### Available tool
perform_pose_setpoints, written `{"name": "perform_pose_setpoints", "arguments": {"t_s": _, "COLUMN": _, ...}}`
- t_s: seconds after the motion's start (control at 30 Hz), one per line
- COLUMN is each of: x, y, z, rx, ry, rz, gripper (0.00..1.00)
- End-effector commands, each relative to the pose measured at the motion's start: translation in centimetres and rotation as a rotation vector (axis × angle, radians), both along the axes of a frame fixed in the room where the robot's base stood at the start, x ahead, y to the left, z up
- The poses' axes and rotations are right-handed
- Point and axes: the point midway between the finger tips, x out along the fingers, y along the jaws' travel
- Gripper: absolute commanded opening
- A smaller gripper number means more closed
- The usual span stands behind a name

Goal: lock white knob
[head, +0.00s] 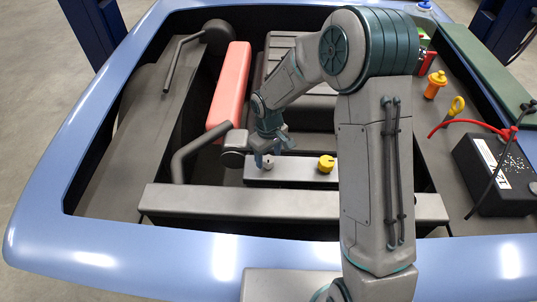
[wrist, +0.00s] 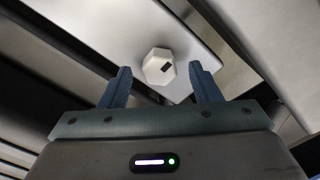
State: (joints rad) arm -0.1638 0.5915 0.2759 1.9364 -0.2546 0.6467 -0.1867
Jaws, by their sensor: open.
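The white knob (wrist: 156,62) is a small faceted cap with a dark rectangular mark. In the wrist view it lies ahead of my gripper (wrist: 160,76), between the lines of the two blue fingers. The fingers are spread apart, with a gap on both sides of the knob, and do not appear to touch it. In the head view the knob (head: 268,162) sits at the left part of a light grey block, and my gripper (head: 268,148) points down just above it. The exact height gap cannot be told.
A yellow cap (head: 326,164) stands on the same block (head: 297,174), to the right. A red bar (head: 229,88) and a dark bent pipe (head: 190,152) lie to the left. A grey crossbeam (head: 250,203) runs in front. A black battery (head: 500,172) is at the right.

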Motion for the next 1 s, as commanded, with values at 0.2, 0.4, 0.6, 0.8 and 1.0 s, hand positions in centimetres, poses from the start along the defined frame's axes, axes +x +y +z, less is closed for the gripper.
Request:
{"name": "perform_pose_setpoints", "arguments": {"t_s": 0.2, "x": -0.01, "y": -0.01, "z": -0.76, "rx": 0.0, "ry": 0.0, "rz": -0.001, "gripper": 0.57}}
{"name": "perform_pose_setpoints", "arguments": {"t_s": 0.4, "x": -0.01, "y": -0.02, "z": -0.75, "rx": 0.0, "ry": 0.0, "rz": -0.001, "gripper": 0.54}}
{"name": "perform_pose_setpoints", "arguments": {"t_s": 0.6, "x": -0.01, "y": -0.02, "z": -0.73, "rx": 0.0, "ry": 0.0, "rz": -0.001, "gripper": 0.12}}
{"name": "perform_pose_setpoints", "arguments": {"t_s": 0.8, "x": -0.01, "y": -0.02, "z": -0.77, "rx": 0.0, "ry": 0.0, "rz": -0.01, "gripper": 0.12}}
{"name": "perform_pose_setpoints", "arguments": {"t_s": 1.0, "x": 0.01, "y": -0.03, "z": -0.93, "rx": 0.0, "ry": 0.0, "rz": -0.073, "gripper": 0.13}}
